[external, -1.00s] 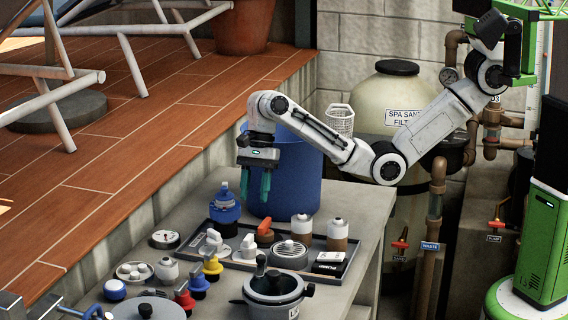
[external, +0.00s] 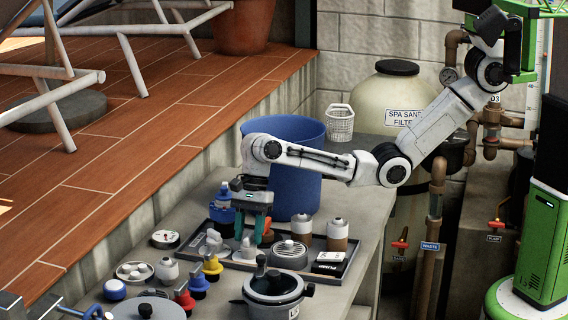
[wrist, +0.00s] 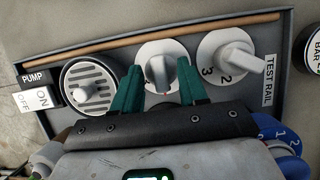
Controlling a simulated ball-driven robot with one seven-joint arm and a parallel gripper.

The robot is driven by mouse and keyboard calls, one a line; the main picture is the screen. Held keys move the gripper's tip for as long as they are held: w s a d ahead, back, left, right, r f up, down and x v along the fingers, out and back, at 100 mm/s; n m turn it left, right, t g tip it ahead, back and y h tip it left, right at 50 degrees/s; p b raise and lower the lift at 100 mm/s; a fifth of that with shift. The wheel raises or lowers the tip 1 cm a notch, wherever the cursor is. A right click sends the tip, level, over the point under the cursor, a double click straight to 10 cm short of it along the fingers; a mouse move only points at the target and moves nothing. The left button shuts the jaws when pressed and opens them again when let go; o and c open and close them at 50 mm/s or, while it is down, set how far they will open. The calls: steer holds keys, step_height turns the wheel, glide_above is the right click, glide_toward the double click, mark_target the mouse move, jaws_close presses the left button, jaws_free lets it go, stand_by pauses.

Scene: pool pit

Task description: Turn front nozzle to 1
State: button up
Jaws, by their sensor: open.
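My gripper (external: 253,233) is open and points down over the tray, with a finger on each side of a white knob (external: 247,250). In the wrist view my gripper (wrist: 159,72) has its two green fingers apart, and the handle of the white knob (wrist: 158,80) stands between them. I cannot tell whether the fingers touch the handle. No label reads "front nozzle".
The dark tray (wrist: 70,45) also holds a round grille (wrist: 88,88) and a PUMP switch (wrist: 36,96). Two brown-and-white bottles (external: 337,235) and a blue valve (external: 222,212) stand close by. A blue bucket (external: 300,185) stands behind. A lidded pot (external: 273,287) is in front.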

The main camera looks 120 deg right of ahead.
jaws_close()
stand_by(0.3)
